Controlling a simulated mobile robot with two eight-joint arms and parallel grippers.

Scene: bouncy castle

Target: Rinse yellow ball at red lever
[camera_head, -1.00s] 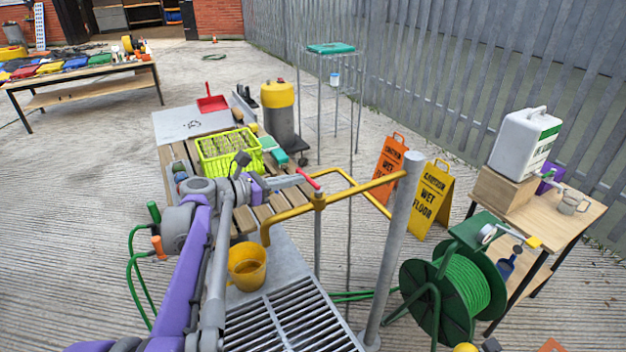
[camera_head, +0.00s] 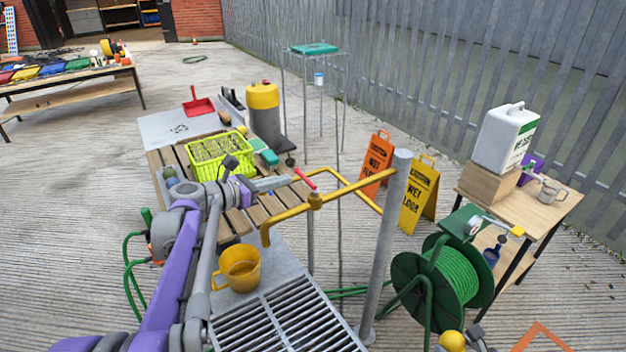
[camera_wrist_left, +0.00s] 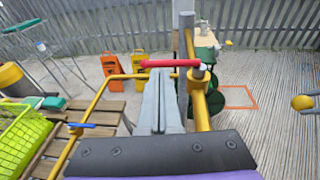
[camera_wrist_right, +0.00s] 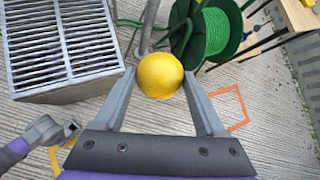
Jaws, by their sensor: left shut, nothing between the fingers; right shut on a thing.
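The red lever (camera_head: 305,179) sits on top of the yellow pipe (camera_head: 287,212). In the left wrist view the red lever (camera_wrist_left: 171,64) lies across just past the tips of my left gripper (camera_wrist_left: 158,75), which is shut and empty; whether they touch I cannot tell. In the head view my left gripper (camera_head: 285,182) points at the lever from the left. The yellow ball (camera_wrist_right: 160,75) is held between the fingers of my right gripper (camera_wrist_right: 160,85). It also shows at the bottom edge of the head view (camera_head: 452,341), low and right of the drain grate (camera_head: 290,318).
A yellow mug (camera_head: 238,268) stands below the spout on the grey slab. A grey post (camera_head: 386,240) and a green hose reel (camera_head: 440,280) stand to the right. A lime crate (camera_head: 222,160) sits on the slatted bench. Wet-floor signs (camera_head: 418,197) stand behind.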

